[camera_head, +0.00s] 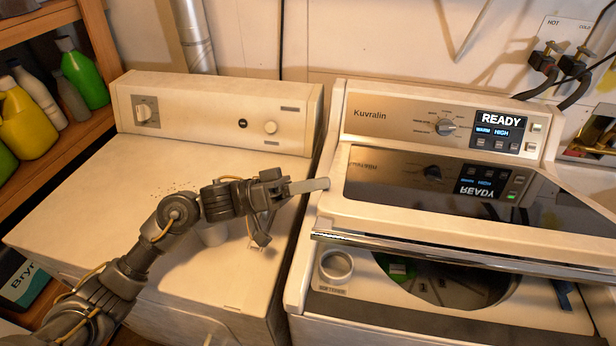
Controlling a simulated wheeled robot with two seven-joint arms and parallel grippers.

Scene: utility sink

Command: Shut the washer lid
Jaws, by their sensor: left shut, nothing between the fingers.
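The washer (330,318) stands at the right with its panel (440,125) reading READY. Its lid (400,220), a pale frame with a dark glass window, is partly open. The lid's chrome front edge (440,254) is raised above the tub opening (450,290), which shows beneath it. My left gripper (322,185) is shut and empty. Its fingertips are at the left edge of the lid, beside the window; I cannot tell whether they touch it. My right gripper is out of view.
A pale dryer (150,190) with a knob panel stands on the left, under my left arm. A wooden shelf (95,135) with several bottles is at the far left. Hoses and taps (550,60) are on the wall at the upper right.

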